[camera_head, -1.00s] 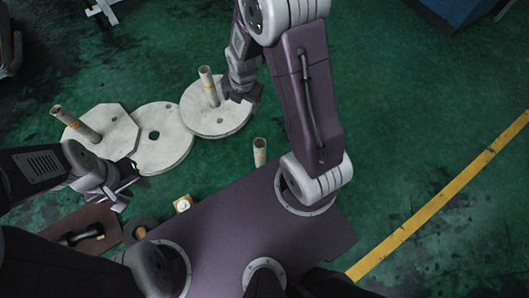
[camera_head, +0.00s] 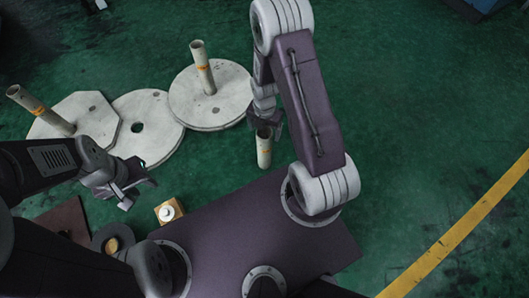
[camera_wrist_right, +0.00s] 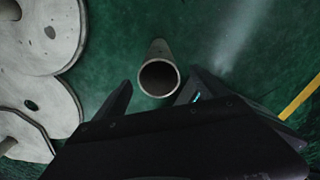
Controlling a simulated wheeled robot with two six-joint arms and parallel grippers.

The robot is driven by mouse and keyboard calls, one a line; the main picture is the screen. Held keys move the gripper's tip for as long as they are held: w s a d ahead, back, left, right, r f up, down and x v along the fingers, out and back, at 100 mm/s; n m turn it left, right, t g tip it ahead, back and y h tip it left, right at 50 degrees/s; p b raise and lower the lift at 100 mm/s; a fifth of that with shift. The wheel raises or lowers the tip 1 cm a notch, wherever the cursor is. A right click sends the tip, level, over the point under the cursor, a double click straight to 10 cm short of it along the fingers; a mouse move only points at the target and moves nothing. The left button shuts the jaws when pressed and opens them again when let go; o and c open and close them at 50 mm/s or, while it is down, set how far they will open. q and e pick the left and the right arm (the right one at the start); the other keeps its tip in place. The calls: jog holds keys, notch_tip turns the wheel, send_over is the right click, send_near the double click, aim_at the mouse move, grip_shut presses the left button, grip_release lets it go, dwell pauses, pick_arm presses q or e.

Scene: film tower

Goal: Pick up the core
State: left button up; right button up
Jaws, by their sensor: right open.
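A pale cardboard core (camera_head: 264,150) stands upright on the green floor, in front of the round disc on the right. The right wrist view shows its open top end (camera_wrist_right: 158,78). My right gripper (camera_head: 266,124) is above the core's top, pointing down. In the wrist view the right gripper (camera_wrist_right: 158,88) is open, its fingers apart on either side of the core's rim, with no clear contact. My left gripper (camera_head: 140,188) hangs empty at the left over the floor; I cannot tell how far its fingers are parted.
Another core (camera_head: 203,68) stands on a white round disc (camera_head: 180,98), and one (camera_head: 40,110) leans in view on an octagonal plate (camera_head: 98,122). A bare round disc (camera_head: 160,130) lies between. A small wooden block with a white knob (camera_head: 168,212) sits near a dark ring (camera_head: 112,240).

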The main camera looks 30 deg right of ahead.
jog(key=b, duration=0.4)
send_over(264, 137)
jog(key=s+a, duration=0.1)
jog(key=s, duration=0.2)
jog(key=f, duration=0.5)
jog(key=shift+w+a+f, duration=0.1)
jog(key=shift+w+f, duration=0.1)
jog(key=shift+f, duration=0.05)
pick_arm(q)
notch_tip(264, 137, down, 5)
pick_arm(e)
grip_shut()
